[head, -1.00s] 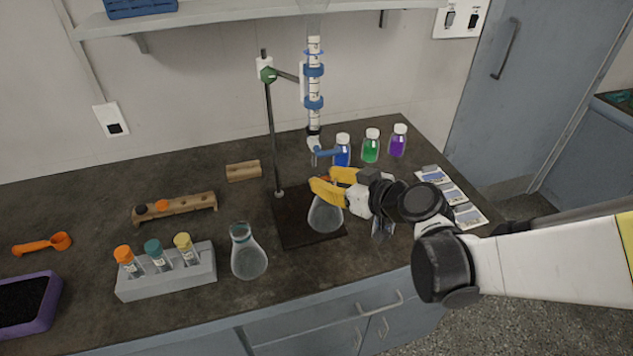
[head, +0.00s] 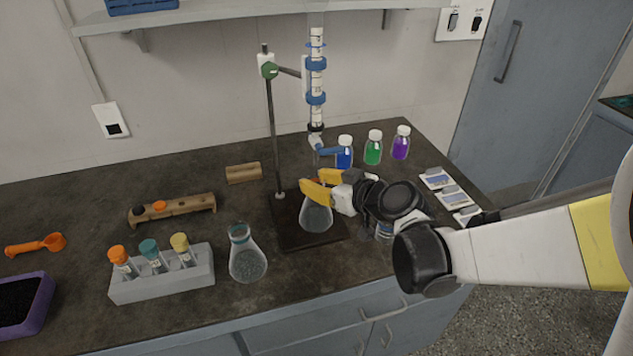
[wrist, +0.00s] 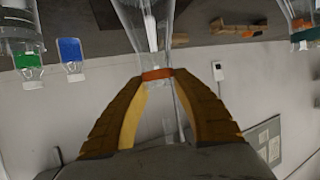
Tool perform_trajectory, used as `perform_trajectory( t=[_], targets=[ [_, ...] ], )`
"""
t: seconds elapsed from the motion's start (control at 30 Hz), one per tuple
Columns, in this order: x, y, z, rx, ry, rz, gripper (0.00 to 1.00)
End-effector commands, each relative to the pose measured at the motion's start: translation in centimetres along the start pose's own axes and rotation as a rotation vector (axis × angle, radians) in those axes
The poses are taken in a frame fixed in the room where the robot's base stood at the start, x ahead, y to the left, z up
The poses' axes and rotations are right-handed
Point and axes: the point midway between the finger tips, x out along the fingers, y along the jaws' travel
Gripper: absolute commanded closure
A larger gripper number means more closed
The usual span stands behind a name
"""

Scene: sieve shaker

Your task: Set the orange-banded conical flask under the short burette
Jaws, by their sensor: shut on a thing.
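My gripper (head: 318,191) has yellow fingers and is shut on the neck of the orange-banded conical flask (head: 316,216). In the wrist view the orange band (wrist: 157,74) shows between the fingers (wrist: 160,90). The flask is clear and looks upright, over the dark stand base (head: 290,236); I cannot tell whether it touches the base. The burette (head: 316,84), with blue clamps, hangs on the stand above it. Its blue stopcock (head: 328,151) and tip are just above the gripper. The exact offset between tip and flask mouth is unclear.
A teal-banded flask (head: 247,262) stands left of the base. A grey rack (head: 165,277) with capped tubes is further left. Blue, green (head: 374,150) and purple bottles stand behind my gripper. The stand's rod (head: 272,130) rises at the base's left. Cards (head: 450,196) lie at right.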

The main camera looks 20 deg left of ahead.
Motion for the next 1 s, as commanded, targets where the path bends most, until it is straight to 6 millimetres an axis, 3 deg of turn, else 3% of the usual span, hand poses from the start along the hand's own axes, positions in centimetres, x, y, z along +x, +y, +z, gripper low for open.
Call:
perform_trajectory(
  t=[0.07,0.1,0.17,0.57,1.0],
  targets=[
    [0.0,0.0,0.1,0.000,0.000,0.000,1.00],
    [0.1,0.0,0.2,0.000,0.000,0.000,0.66],
    [0.0,0.0,0.1,0.000,0.000,0.000,0.49],
    [-0.7,0.1,-0.1,0.001,0.000,0.001,0.49],
    [-9.8,0.1,-0.3,0.001,0.000,0.004,0.49]
  ],
)
